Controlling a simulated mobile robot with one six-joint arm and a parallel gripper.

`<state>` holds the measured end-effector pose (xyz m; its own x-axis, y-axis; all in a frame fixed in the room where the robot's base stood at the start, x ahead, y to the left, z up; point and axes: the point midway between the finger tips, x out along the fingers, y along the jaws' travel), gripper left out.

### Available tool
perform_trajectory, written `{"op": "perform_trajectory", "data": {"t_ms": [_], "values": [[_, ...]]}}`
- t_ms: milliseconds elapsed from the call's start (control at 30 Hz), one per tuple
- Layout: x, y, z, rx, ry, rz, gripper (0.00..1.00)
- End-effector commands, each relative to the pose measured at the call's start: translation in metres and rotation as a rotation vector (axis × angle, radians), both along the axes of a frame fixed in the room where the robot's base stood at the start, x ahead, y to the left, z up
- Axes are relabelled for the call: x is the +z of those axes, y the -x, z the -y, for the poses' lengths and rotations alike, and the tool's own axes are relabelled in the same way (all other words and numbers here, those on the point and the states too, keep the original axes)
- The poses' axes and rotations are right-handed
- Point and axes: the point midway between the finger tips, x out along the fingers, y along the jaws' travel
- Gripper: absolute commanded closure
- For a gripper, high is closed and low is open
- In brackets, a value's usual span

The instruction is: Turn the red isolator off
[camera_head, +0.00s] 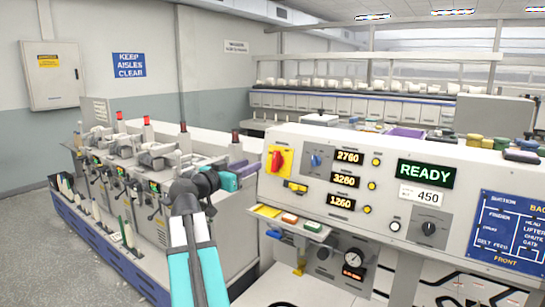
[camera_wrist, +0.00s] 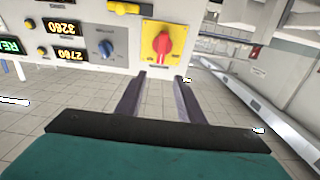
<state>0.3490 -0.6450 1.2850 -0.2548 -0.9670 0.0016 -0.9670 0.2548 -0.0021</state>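The red isolator (camera_head: 277,160) is a red rotary handle on a yellow plate, at the left end of the pale machine panel. Its handle looks roughly upright. In the wrist view the red isolator (camera_wrist: 163,43) sits near the top, just beyond my fingertips. My gripper (camera_wrist: 161,77) is open, its two dark fingers apart with nothing between them. In the head view my gripper is left of the isolator, and its fingers are small and hard to make out. I see no contact with the handle.
A blue selector knob (camera_head: 315,160) is right of the isolator, and a yellow part (camera_head: 295,187) is below it. Number displays and a READY sign (camera_head: 425,173) fill the panel. A tray with coloured pieces (camera_head: 290,218) juts out below. Spindle machines (camera_head: 130,170) stand at left.

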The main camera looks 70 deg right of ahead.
Motion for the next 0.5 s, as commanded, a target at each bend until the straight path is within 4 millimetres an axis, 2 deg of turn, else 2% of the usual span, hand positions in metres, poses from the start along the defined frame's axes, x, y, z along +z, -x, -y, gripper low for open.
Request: {"op": "perform_trajectory", "data": {"t_ms": [267, 500], "values": [[0.0, 0.0, 0.003, 0.0, -0.001, -0.002, 0.66], [0.001, 0.004, 0.021, -0.001, -0.003, -0.002, 0.66]]}}
